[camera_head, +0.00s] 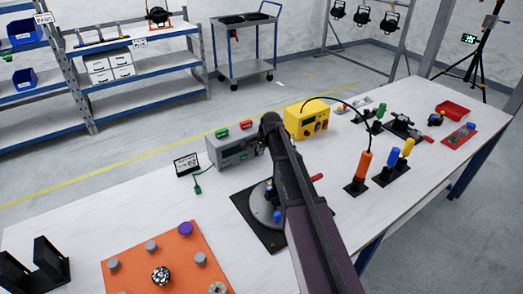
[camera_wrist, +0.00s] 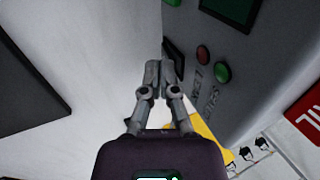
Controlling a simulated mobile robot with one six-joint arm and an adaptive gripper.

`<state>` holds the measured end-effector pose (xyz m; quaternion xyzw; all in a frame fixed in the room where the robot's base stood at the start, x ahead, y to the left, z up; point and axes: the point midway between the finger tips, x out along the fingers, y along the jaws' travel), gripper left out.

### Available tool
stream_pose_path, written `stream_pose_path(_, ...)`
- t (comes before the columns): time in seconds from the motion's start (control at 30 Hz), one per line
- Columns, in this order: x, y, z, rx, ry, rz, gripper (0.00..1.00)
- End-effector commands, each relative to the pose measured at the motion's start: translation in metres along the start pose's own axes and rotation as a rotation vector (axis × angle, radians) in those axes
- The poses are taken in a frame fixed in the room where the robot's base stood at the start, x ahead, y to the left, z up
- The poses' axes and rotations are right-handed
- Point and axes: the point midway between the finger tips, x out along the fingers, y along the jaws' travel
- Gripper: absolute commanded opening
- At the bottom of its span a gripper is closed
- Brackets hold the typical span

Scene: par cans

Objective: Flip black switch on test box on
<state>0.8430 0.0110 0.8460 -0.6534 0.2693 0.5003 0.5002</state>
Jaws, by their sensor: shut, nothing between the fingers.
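The grey test box (camera_head: 235,150) stands on the white bench in the head view, partly behind my arm. In the wrist view, the box's grey face (camera_wrist: 235,100) fills the upper right, with a small red button (camera_wrist: 203,53), a green button (camera_wrist: 222,72) and lettering. A black switch-like part (camera_wrist: 174,58) shows on the face, right beside my fingertips. My gripper (camera_wrist: 159,72) is shut and empty, its tips close to that part. I cannot tell whether they touch it or which way it is set.
A yellow box (camera_head: 306,119) stands right of the test box. A round grey fixture on a black mat (camera_head: 258,230) lies in front, partly behind my arm. An orange board (camera_head: 165,262) is at front left. Screwdrivers in stands, including an orange one (camera_head: 363,165), are to the right.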

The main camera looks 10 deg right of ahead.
Motion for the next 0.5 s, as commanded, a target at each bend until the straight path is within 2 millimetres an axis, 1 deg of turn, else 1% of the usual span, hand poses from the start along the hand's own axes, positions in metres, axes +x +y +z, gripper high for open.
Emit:
stream_pose_path(0.03, -0.001, -0.0079, -0.0012, -0.001, 0.0, 0.024, 0.0)
stream_pose_path(0.13, -0.0004, -0.0135, -0.0018, 0.0, 0.001, 0.082, 0.0)
stream_pose_path(0.17, -0.0003, -0.014, -0.0019, -0.001, 0.001, 0.101, 0.0)
stream_pose_path(0.2, 0.0007, -0.0089, -0.0011, 0.001, 0.001, 0.095, 0.0)
stream_pose_path(0.23, 0.0008, -0.0083, -0.001, 0.001, 0.001, 0.094, 0.0)
stream_pose_path(0.5, -0.0009, -0.0084, -0.0011, 0.001, 0.001, 0.094, 0.0)
